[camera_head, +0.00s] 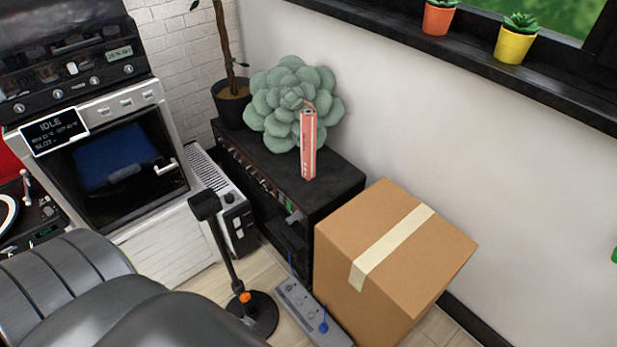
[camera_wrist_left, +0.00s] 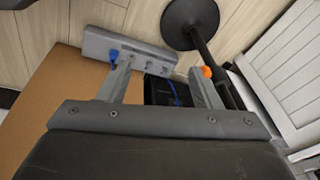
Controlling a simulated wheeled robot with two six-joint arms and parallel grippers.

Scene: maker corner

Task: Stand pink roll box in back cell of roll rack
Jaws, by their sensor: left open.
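The pink roll box (camera_head: 308,148) is tall and slim and stands upright on top of the low black cabinet (camera_head: 335,185), in front of a pale green succulent-like plant. I cannot make out a roll rack in either view. My left gripper (camera_wrist_left: 162,66) shows in the left wrist view with its two fingers spread and nothing between them. It is above the floor area by the grey power strip (camera_wrist_left: 130,48); the pink box is not in that view. My left gripper does not show in the head view, and my right gripper is in neither view.
A taped cardboard box (camera_head: 390,255) stands right of the cabinet, close to it. The green plant (camera_head: 290,95) crowds the pink box from behind. A black stand (camera_head: 235,275) and the power strip (camera_head: 310,315) are on the floor in front. An oven-like machine (camera_head: 120,165) is at left.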

